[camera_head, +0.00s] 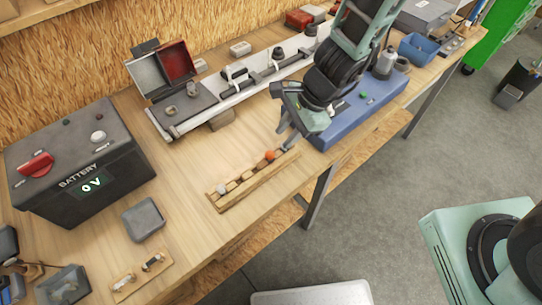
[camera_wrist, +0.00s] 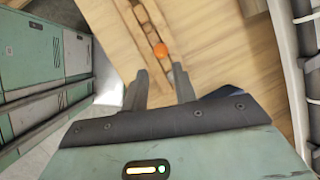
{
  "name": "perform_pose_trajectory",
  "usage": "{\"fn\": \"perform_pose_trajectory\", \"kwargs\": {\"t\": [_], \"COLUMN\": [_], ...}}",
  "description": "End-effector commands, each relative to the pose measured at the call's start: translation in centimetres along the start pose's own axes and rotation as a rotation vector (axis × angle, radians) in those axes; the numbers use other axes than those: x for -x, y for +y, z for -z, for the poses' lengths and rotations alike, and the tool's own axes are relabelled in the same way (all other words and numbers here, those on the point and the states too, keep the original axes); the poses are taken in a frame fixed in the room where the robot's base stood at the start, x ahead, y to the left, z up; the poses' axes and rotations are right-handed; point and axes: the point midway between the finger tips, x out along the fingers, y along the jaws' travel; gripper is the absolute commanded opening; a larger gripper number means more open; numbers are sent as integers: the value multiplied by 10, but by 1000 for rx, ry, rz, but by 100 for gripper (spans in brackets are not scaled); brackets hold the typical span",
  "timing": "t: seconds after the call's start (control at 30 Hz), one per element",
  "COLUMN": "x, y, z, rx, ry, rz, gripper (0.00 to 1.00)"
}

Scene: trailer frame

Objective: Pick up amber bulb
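The amber bulb (camera_head: 270,155) is a small orange ball at the right end of a wooden holder (camera_head: 222,206) with several slots. In the wrist view the amber bulb (camera_wrist: 161,50) lies just beyond my fingertips, roughly midway between them. My gripper (camera_head: 287,137) is over the workbench, just behind and to the right of the bulb in the head view. In the wrist view my gripper (camera_wrist: 158,78) has its two fingers apart with nothing between them. A pale bulb (camera_head: 221,189) sits at the holder's left end.
A black battery box (camera_head: 95,190) stands at left on the bench. A long white frame (camera_head: 225,90) runs behind the holder. Bare wood (camera_head: 185,185) lies left of the holder. The bench's front edge is close in front.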

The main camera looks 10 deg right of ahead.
Motion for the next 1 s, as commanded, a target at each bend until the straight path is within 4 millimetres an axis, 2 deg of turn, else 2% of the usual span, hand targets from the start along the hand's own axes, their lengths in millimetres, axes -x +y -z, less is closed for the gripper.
{"fn": "perform_pose_trajectory", "kwargs": {"t": [0.03,0.1,0.37,0.63,0.77,0.97,1.0], "x": [-10,-19,-34,-70,-78,-79,-79], "y": [1,1,0,-1,-2,-2,-2], "z": [1,0,0,-1,-1,-1,-1], "rx": [-1,1,1,2,2,2,2], "ry": [1,0,0,1,1,0,0], "rz": [-2,-2,-1,-3,0,0,0], "gripper": [28,28,28,28,28,28,25]}}
